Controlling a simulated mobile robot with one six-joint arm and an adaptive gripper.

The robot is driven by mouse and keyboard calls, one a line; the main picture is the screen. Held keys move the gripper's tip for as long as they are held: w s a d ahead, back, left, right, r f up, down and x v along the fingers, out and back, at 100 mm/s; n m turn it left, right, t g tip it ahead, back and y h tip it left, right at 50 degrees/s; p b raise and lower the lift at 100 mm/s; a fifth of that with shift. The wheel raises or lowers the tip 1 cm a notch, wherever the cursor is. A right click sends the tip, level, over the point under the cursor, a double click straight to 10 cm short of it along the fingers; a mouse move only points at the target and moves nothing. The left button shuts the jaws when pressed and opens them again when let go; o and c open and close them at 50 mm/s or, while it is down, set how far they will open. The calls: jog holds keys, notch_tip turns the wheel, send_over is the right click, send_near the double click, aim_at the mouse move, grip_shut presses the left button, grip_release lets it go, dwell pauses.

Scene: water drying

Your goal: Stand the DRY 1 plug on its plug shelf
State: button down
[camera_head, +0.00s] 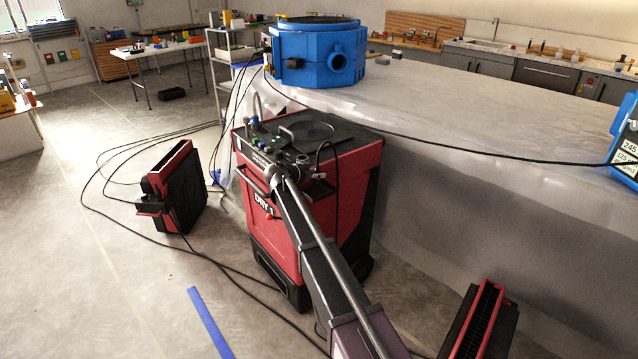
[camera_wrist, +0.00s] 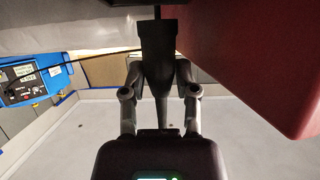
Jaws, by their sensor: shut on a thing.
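The DRY 1 machine (camera_head: 350,185), a red and black cabinet, stands in the middle of the head view beside the sheeted block. Its red body (camera_wrist: 265,60) fills the upper right of the wrist view. My gripper (camera_wrist: 159,80) is shut on the black plug (camera_wrist: 157,42), with a finger on each side of it. The plug is close beside the red body; I cannot tell whether they touch. In the head view my arm reaches up to the cabinet's top front edge and hides part of it. I cannot clearly make out the plug shelf.
A blue round machine (camera_head: 315,55) sits on the sheeted block (camera_head: 440,105). A blue labelled box (camera_head: 625,145) stands at the right, and one shows in the wrist view (camera_wrist: 30,78). A red-black blower (camera_head: 172,190) stands left. Black cables (camera_head: 235,278) cross the floor.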

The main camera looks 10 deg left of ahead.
aim_at(315, 181)
jog(key=shift+f+b, duration=1.2)
jog(key=shift+f, duration=0.25)
jog(key=shift+f, duration=0.15)
jog(key=c, duration=0.6)
grip_release()
jog(key=shift+c, duration=0.2)
jog(key=shift+r, duration=0.25)
jog(key=shift+s+a+r, duration=0.1)
jog(key=shift+s+a, duration=0.1)
jog(key=p+v, duration=0.4)
jog(key=v, duration=0.7)
jog(key=shift+s+p, duration=0.15)
jog(key=shift+p, duration=0.15)
jog(key=shift+a+r, duration=0.1)
